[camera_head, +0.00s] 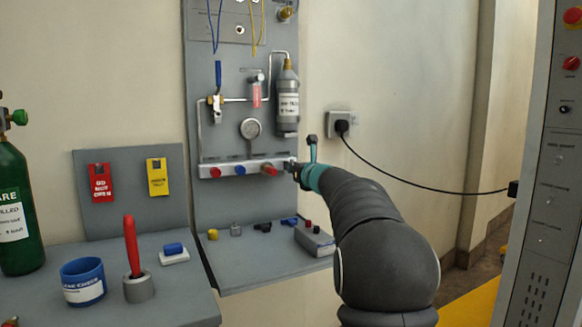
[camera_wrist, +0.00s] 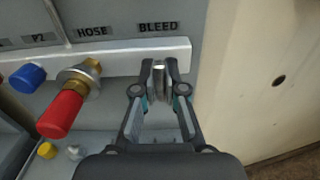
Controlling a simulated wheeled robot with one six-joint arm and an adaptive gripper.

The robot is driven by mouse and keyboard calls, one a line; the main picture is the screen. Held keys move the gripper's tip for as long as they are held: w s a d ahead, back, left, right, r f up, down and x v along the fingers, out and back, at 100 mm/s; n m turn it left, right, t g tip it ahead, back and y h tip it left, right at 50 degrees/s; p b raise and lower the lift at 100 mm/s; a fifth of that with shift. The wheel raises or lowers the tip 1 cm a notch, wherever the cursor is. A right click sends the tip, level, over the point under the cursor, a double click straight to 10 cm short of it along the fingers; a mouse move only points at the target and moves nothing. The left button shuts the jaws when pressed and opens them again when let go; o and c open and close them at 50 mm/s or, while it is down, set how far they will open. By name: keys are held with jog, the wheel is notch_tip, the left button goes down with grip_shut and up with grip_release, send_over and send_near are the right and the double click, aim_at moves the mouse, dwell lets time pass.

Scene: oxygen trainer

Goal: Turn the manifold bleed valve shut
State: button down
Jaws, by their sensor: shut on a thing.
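The manifold (camera_head: 250,168) is a pale horizontal bar low on the grey wall panel in the head view. It also shows in the wrist view (camera_wrist: 115,58), under the labels P2, HOSE and BLEED. The bleed valve (camera_wrist: 159,68) is a small metallic piece at the bar's right end, under the BLEED label. My gripper (camera_wrist: 159,82) is shut on it, one finger on each side. The fingers hide much of the valve, so its turn position cannot be told. In the head view my gripper (camera_head: 295,170) is at the bar's right end, partly hidden by my arm.
A red-capped brass hose fitting (camera_wrist: 66,108) and a blue knob (camera_wrist: 27,78) sit left of the valve. Small loose parts and a grey box (camera_head: 314,240) lie on the shelf below. A black cable (camera_head: 420,187) hangs behind my arm. Bare wall is to the right.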

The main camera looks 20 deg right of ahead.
jog(key=c, duration=1.2)
grip_release()
jog(key=s, duration=1.2)
jog(key=shift+d, duration=0.2)
